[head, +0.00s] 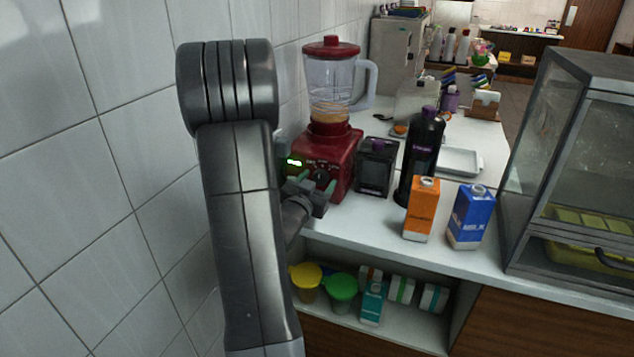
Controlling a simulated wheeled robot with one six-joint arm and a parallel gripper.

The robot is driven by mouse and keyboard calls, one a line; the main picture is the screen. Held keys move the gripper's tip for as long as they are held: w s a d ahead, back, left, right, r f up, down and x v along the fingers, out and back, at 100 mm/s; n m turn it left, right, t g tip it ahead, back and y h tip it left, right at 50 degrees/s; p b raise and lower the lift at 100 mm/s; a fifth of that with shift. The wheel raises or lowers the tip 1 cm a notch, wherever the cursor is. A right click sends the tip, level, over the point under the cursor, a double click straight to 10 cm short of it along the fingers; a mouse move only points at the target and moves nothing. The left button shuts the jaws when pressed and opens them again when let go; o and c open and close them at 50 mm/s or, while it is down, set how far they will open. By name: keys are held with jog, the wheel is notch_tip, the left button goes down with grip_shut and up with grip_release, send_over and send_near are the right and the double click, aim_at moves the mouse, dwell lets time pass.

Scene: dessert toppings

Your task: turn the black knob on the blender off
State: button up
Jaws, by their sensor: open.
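The blender (333,150) has a red base, a clear jug with some tan contents and a red lid. It stands upright on the white counter near the tiled wall. Its black knob (321,175) is on the front of the base and is partly hidden by my gripper. I cannot tell which way the knob points. My gripper (311,188) is open in front of the base, close to the knob. I cannot tell whether the fingers touch it. A small green light glows just left of the knob; I cannot tell what it belongs to.
Right of the blender stand a black box-shaped container (376,170), a dark bottle (421,155), an orange carton (421,208) and a blue carton (470,216). A glass display case (575,170) is at the right. Cups and cartons fill the shelf below. The tiled wall (120,160) bounds the left.

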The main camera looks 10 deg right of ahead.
jog(key=c, duration=1)
jog(key=n, duration=0.3)
jog(key=shift+n, duration=2.4)
jog(key=o, duration=1)
